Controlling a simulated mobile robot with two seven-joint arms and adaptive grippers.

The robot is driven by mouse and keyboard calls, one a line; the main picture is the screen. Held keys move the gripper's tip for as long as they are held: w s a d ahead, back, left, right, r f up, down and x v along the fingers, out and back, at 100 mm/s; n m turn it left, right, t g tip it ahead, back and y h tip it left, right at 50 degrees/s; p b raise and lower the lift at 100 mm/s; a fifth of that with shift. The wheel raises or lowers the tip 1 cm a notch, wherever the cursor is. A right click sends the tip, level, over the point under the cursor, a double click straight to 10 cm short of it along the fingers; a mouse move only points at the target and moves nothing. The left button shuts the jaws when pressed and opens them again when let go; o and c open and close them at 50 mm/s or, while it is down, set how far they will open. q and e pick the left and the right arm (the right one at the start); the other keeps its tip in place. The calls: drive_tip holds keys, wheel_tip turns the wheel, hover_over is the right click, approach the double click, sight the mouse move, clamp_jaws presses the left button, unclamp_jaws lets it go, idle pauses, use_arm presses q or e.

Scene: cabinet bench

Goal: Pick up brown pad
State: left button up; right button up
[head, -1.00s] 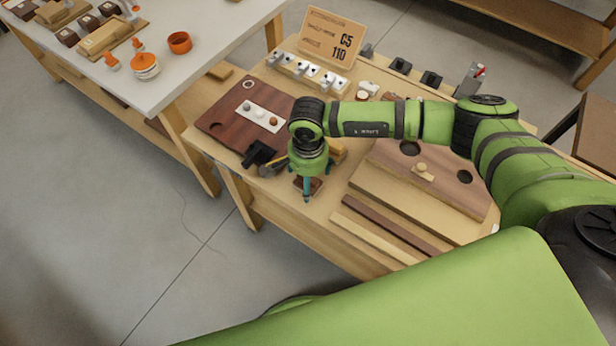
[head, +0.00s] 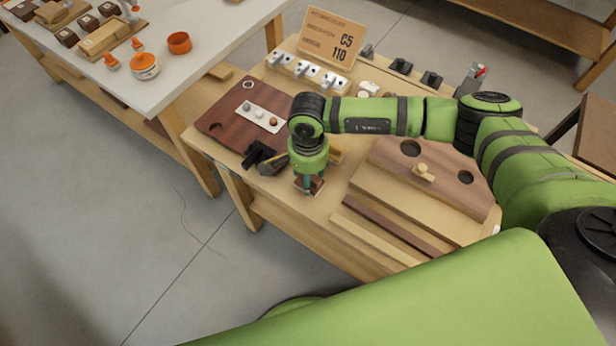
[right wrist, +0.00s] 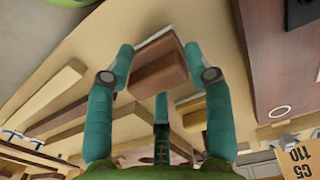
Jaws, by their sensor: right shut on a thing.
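The brown pad (head: 313,188) is a small dark brown block at the front of the wooden bench, partly hidden by my right gripper (head: 308,187) above it. I cannot tell whether the pad is clear of the bench top. My left gripper is not in view.
A dark wood board (head: 222,122) with a light strip lies left of the gripper. Long wood strips (head: 390,225) and a stepped board with a knob (head: 440,178) lie right. A price sign (head: 330,38) stands behind. A white table (head: 205,65) is at left.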

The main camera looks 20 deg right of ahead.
wheel_tip(320, 180, up, 3)
drive_tip(key=shift+w+f+b, duration=0.1)
drive_tip(key=shift+b, duration=0.55)
drive_tip(key=s+d+r+b, duration=0.3)
drive_tip(key=d+r, duration=0.4)
drive_tip(key=d, duration=0.4)
drive_tip(key=shift+s, duration=0.45)
drive_tip(key=o, duration=0.5)
drive_tip(key=c, duration=0.4)
drive_tip(key=shift+o, duration=0.2)
drive_tip(key=shift+d, duration=0.1)
